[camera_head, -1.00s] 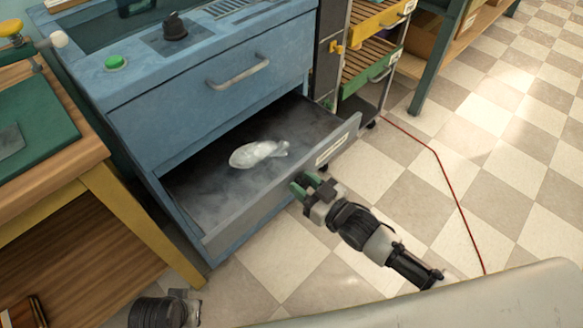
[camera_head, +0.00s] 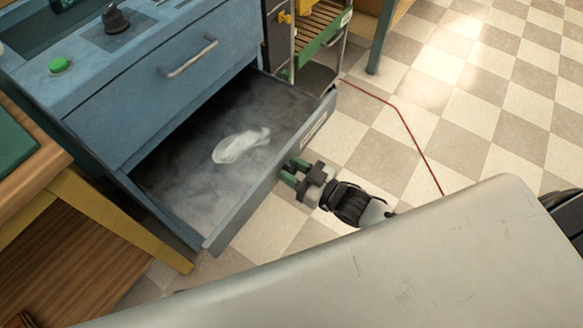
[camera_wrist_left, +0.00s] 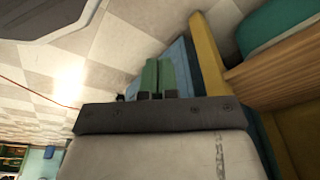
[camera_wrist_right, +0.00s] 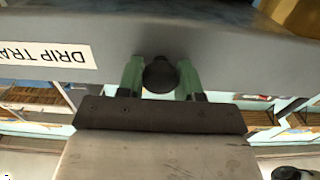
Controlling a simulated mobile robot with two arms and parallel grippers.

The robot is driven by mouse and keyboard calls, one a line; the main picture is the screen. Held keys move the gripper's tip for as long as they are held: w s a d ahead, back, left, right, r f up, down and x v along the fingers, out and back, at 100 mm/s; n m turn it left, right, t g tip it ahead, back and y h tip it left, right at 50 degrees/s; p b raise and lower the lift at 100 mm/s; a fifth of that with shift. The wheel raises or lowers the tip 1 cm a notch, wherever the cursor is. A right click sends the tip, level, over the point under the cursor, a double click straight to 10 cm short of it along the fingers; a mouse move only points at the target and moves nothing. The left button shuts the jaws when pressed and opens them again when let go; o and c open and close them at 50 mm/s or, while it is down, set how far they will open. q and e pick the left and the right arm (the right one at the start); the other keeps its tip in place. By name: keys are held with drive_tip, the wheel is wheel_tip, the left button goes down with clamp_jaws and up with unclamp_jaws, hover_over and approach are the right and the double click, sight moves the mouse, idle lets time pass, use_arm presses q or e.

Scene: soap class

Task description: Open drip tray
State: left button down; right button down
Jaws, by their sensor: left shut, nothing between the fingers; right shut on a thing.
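The drip tray (camera_head: 222,229) is a grey drawer low in the blue cabinet, pulled well out. A pale, whitish lump (camera_head: 240,146) lies on its floor. My right gripper (camera_head: 289,174) is at the outside of the tray's front. In the right wrist view its green fingers (camera_wrist_right: 160,75) are shut on a round dark knob (camera_wrist_right: 160,76), beside the label "DRIP TRA..." (camera_wrist_right: 45,52) on the tray front. My left gripper (camera_wrist_left: 159,75) shows in the left wrist view, its green fingers together and empty, with floor and blue cabinet beyond.
A wooden table with yellow legs (camera_head: 115,215) stands left of the cabinet. A green-fronted rack (camera_head: 318,42) stands at its right. A red cable (camera_head: 408,130) runs over the open checkered floor. The upper blue drawer (camera_head: 165,95) is shut.

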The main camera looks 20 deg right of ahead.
drive_tip(key=c, duration=0.8)
unclamp_jaws()
drive_tip(key=shift+o, duration=0.2)
drive_tip(key=shift+s+d, duration=0.25)
drive_tip(key=shift+s, duration=0.1)
use_arm(q)
drive_tip(key=f, duration=0.1)
drive_tip(key=s+f, duration=0.1)
drive_tip(key=f+p, duration=0.1)
drive_tip(key=shift+s+a, duration=0.1)
drive_tip(key=shift+s, duration=0.25)
use_arm(e)
drive_tip(key=v, duration=1)
